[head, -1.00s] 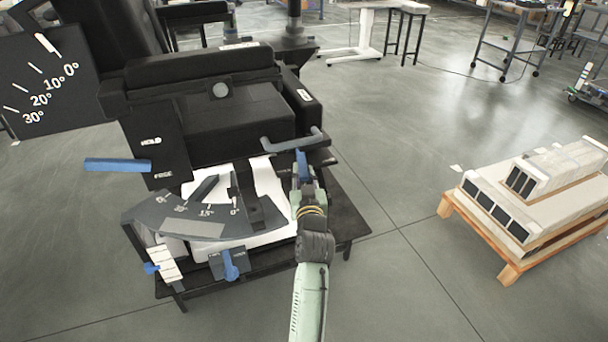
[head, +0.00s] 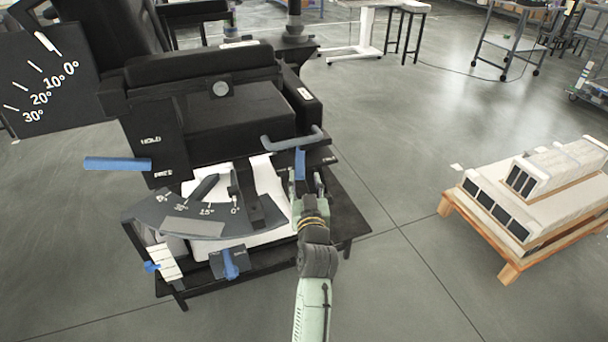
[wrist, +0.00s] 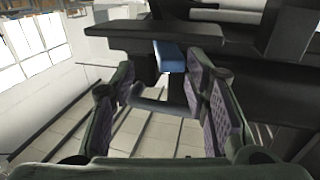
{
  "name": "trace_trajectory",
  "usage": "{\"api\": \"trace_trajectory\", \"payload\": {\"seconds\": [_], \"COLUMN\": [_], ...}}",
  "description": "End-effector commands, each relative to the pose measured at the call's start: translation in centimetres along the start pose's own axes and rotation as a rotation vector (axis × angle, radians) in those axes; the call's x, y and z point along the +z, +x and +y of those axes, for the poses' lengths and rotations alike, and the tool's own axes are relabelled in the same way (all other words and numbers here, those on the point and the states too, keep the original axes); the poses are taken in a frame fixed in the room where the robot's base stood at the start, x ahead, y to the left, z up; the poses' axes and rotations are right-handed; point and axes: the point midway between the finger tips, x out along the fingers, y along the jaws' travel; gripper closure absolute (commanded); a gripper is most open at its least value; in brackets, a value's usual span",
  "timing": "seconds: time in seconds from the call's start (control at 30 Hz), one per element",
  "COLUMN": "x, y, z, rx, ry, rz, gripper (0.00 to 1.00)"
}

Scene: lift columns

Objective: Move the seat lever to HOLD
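A blue lever (head: 300,163) hangs under the right side of the black seat, below a grey bar handle (head: 292,139). In the wrist view this blue lever (wrist: 170,57) is ahead of the fingers, near the gap between them. My gripper (head: 307,180) is just below it, with its fingers apart and nothing clearly held. I cannot tell whether a finger touches the lever. Another blue lever (head: 118,164) sticks out at the chair's left, between the words HOLD and FREE on a black panel (head: 155,150), closer to FREE. Small marking on the right side is unreadable.
A grey angle scale (head: 195,226) and a blue knob (head: 231,264) are at the front of the black base. A dark angle plate (head: 45,85) is at the upper left. A pallet with pale blocks (head: 530,195) stands right. The floor between is clear.

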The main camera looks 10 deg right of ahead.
Motion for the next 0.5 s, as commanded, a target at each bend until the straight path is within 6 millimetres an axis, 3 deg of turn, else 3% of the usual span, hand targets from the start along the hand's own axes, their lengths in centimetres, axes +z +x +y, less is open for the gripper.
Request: {"api": "trace_trajectory", "payload": {"seconds": [0.2,0.5], "x": [0.1,0.0], "y": [-4.9,-8.2], "z": [0.0,0.0], "rx": [0.001,0.0], "ry": [0.0,0.001], "rz": [-0.002,0.001], "gripper": [0.58,0.58]}}
